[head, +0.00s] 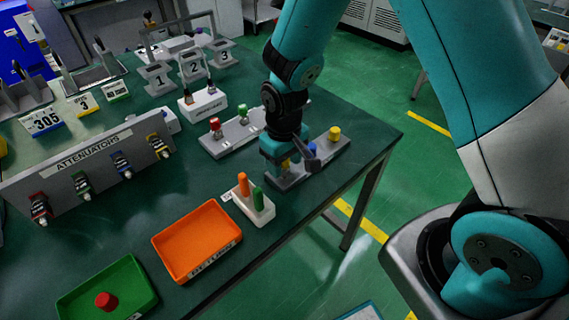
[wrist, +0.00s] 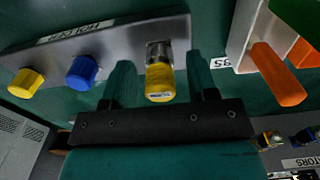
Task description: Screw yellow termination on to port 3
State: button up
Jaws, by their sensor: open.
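My gripper (wrist: 161,80) is open, with its two fingers on either side of a yellow termination (wrist: 160,85). There is a gap on both sides, so no contact shows. This termination has a metal connector end set at the grey holder (wrist: 115,40). A blue termination (wrist: 82,72) and another yellow one (wrist: 27,82) sit in the same holder. In the head view my gripper (head: 284,160) is over the near-left end of the holder (head: 322,158). The blue piece (head: 311,150) and far yellow piece (head: 334,133) show beside it. Numbered stand 3 (head: 222,52) is at the back.
Orange and green upright pieces stand in a white holder (head: 258,212) just left of my gripper. An orange tray (head: 197,242), a green tray (head: 112,292) and the attenuators rack (head: 95,165) are further left. A grey strip (head: 225,140) with red and green pieces lies behind.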

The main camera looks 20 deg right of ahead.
jog(key=shift+c, duration=0.4)
grip_shut()
jog(key=shift+r, duration=0.2)
jog(key=shift+r+p, duration=2.6)
jog(key=shift+r, duration=0.25)
jog(key=shift+d+f, duration=0.1)
